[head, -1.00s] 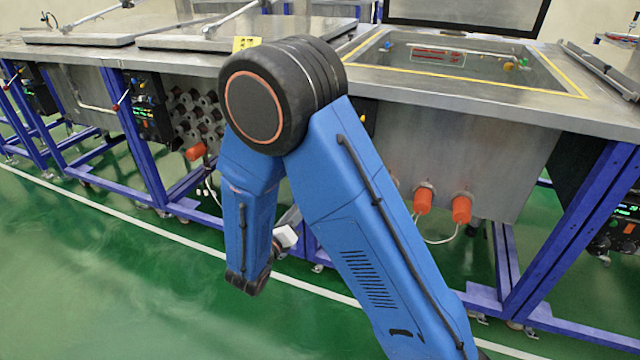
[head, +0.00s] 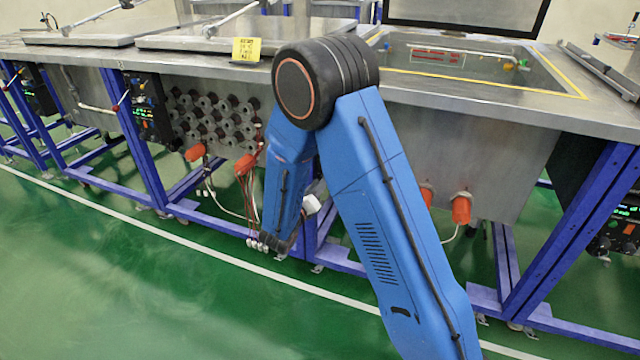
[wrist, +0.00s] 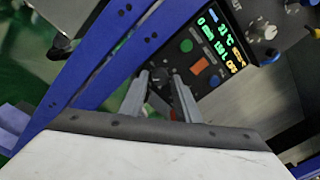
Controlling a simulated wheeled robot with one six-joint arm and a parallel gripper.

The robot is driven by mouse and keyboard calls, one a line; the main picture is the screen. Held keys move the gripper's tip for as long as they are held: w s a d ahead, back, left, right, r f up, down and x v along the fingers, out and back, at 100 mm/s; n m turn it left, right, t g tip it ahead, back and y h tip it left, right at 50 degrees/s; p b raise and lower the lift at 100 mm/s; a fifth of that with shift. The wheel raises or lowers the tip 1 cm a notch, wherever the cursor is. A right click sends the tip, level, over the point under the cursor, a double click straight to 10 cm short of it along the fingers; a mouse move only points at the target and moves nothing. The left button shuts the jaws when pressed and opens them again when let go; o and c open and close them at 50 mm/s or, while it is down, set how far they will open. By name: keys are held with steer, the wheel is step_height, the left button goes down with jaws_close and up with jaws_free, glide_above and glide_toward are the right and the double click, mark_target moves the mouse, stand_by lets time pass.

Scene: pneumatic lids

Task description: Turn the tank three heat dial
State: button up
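In the wrist view a dark control panel (wrist: 206,58) shows tilted, with a lit display of green and orange figures. A small black dial (wrist: 160,76) sits on its lower left part, just past the fingertips. My gripper (wrist: 160,84) is open, its two grey fingers pointing at the panel, one on each side of the dial as seen here. I cannot tell whether they touch it. In the head view my arm hides this panel and my fingers; only the white gripper body (head: 311,204) shows beside my forearm.
Another control panel (head: 150,108) is on the blue frame at left. A tank with a raised lid (head: 465,14) stands at right, with orange fittings (head: 461,208) below. A yellow sign (head: 246,49) sits on the steel top. Green floor (head: 120,280) is clear in front.

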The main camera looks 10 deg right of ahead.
steer(key=shift+w+d, duration=0.35)
steer(key=shift+w, duration=0.05)
jaws_close()
steer(key=shift+m, duration=0.3)
steer(key=m, duration=0.9)
steer(key=m+y, duration=0.1)
steer(key=m, duration=0.9)
steer(key=shift+s+d+m+y, duration=0.2)
steer(key=shift+m+y, duration=0.1)
